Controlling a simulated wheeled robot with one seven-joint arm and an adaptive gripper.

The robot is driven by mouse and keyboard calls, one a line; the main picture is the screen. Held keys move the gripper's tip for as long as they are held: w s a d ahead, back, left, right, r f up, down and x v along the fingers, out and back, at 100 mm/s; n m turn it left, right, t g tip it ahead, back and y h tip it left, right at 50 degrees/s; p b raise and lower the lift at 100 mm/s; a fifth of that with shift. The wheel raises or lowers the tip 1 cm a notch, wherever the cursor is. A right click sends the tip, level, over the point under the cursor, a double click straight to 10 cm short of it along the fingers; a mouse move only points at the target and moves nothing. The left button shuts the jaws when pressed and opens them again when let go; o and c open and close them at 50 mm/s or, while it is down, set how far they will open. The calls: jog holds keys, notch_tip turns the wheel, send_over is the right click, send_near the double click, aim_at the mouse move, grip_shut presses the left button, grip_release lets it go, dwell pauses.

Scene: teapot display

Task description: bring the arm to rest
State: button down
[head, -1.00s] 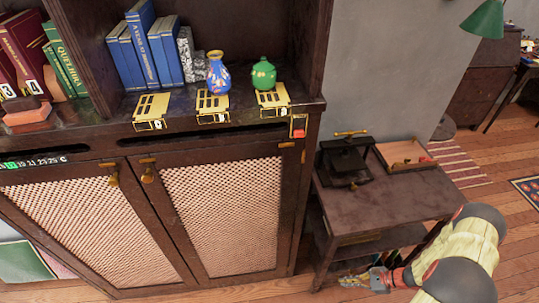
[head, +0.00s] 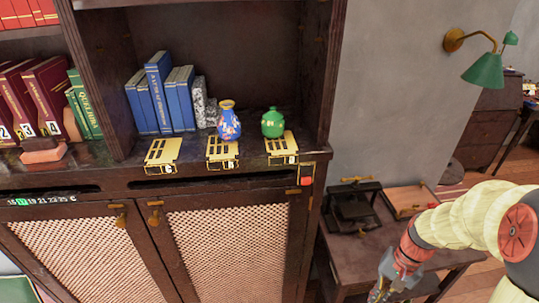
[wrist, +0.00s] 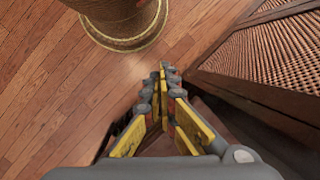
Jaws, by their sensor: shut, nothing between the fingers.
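My arm (head: 467,222) comes in at the lower right of the head view, in front of the small side table. My gripper (wrist: 167,72) points down toward the wooden floor in the wrist view. Its yellow and grey fingers meet at the tips with nothing between them. In the head view the gripper is at the bottom edge and its fingertips are cut off.
A dark cabinet (head: 145,240) with woven doors stands left of my arm; its woven panel is close on the right in the wrist view. A side table (head: 362,247) stands behind the arm. A round rope-trimmed base (wrist: 122,42) stands on the floor.

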jog(key=s+a+r+n+t+h, duration=0.1)
jog(key=s+a+r+n+t, duration=0.1)
jog(key=r, duration=0.5)
jog(key=s+a+r+n+t+h, duration=0.1)
jog(key=a+r+n+t, duration=0.1)
jog(key=a+r, duration=0.3)
jog(key=s+a+r+n+t+h+p, duration=0.1)
jog(key=s+a+r+n+t, duration=0.1)
jog(key=r, duration=0.9)
jog(key=shift+s+a+r+n+t, duration=0.25)
jog(key=shift+a+n+t, duration=0.35)
jog(key=shift+a, duration=0.55)
jog(key=shift+s, duration=0.1)
